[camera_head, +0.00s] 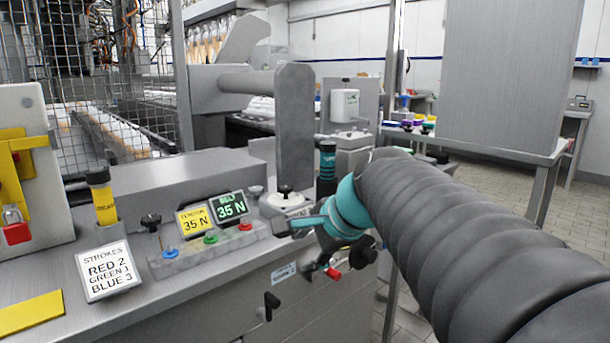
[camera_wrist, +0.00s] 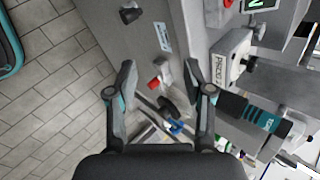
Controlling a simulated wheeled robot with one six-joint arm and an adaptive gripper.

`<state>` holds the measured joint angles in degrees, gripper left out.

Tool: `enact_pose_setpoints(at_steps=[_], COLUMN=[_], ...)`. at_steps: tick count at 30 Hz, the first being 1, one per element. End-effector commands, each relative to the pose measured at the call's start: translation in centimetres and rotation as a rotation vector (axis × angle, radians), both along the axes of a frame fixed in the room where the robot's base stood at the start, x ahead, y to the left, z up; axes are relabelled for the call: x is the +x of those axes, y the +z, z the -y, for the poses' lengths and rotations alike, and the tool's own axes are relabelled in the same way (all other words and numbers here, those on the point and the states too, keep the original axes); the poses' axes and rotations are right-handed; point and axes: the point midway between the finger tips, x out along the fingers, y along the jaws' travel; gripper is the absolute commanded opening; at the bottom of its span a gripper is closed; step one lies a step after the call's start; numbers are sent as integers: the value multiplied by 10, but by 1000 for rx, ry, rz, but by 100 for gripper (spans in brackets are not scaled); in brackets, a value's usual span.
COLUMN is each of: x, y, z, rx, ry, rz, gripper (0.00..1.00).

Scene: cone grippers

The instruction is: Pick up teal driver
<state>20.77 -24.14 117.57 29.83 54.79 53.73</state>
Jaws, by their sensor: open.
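The teal driver (camera_head: 327,161) stands upright at the back right of the machine's bench, just beyond my arm. It has a teal upper part with a dark band and a dark lower part; its lower end is partly hidden. In the wrist view the teal driver (camera_wrist: 262,119) lies to the right of my gripper (camera_wrist: 152,80), outside the jaws. In the head view my gripper (camera_head: 308,248) is at the bench's front edge, in front of and below the driver. The jaws are open and empty, apart from the driver.
A yellow driver (camera_head: 103,197) stands at the bench's left. A block with coloured buttons (camera_head: 205,248), two 35 N displays (camera_head: 230,206) and a strokes sign (camera_head: 103,271) stand nearby. A grey upright post (camera_head: 295,125) rises beside the teal driver. Tiled floor (camera_wrist: 45,115) lies below the bench edge.

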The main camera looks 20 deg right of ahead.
Motion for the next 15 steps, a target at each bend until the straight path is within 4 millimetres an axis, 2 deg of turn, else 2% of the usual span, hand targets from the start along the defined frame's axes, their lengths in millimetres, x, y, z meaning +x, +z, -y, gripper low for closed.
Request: enact_pose_setpoints(at_steps=[1, 6, 12, 15], x=[19, 68, 99, 105], y=[15, 69, 118, 131], z=[19, 78, 142, 162], rx=[122, 568, 985, 1109], ry=[-130, -508, -779, -843], rz=[10, 48, 84, 91], gripper=[52, 52, 52, 52])
